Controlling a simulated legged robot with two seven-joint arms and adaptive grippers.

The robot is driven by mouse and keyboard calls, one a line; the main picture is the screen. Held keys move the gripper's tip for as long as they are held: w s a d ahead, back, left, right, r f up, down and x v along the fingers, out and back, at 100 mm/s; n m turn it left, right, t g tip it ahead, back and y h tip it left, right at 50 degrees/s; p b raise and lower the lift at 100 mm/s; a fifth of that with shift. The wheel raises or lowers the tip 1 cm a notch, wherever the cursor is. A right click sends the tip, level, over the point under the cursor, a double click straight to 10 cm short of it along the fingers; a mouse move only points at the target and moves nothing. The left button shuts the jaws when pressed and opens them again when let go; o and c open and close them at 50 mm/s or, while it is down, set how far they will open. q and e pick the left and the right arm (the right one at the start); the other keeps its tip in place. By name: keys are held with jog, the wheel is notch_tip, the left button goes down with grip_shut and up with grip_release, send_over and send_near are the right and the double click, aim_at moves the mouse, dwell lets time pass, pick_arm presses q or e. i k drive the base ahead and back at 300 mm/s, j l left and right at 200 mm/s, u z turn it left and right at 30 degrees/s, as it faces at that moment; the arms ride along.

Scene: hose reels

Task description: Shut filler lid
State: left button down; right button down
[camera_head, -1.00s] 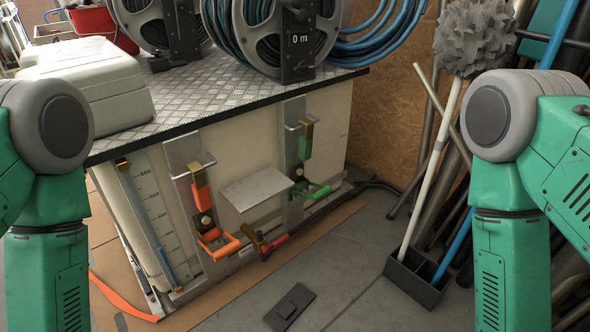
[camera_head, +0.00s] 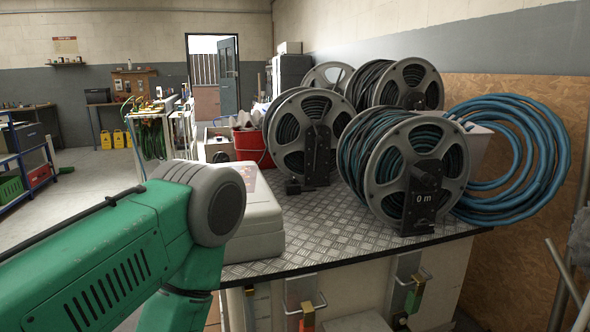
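A cream box-like housing (camera_head: 262,218) sits on the left end of the metal-topped tank. It may be the filler with its lid, but my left arm covers its left part and I cannot tell whether a lid is open or shut. A dark red patch shows on its top. My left arm reaches in from the left, its grey joint right beside the housing. Its gripper is below the picture. My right arm and gripper are out of view.
Several hose reels stand on the chequered metal top (camera_head: 330,222), the nearest reel (camera_head: 425,170) marked "0 m". A blue hose coil (camera_head: 525,160) hangs at the right. A red bucket (camera_head: 253,146) is behind. Open floor (camera_head: 75,230) lies at the left.

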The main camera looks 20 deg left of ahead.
aim_at(226, 157)
jog(key=j+z, duration=0.25)
jog(key=j, duration=1.05)
jog(key=k+j+z, duration=0.2)
jog(key=j, duration=1.05)
jog(key=i+j, duration=0.05)
jog(key=i, duration=0.05)
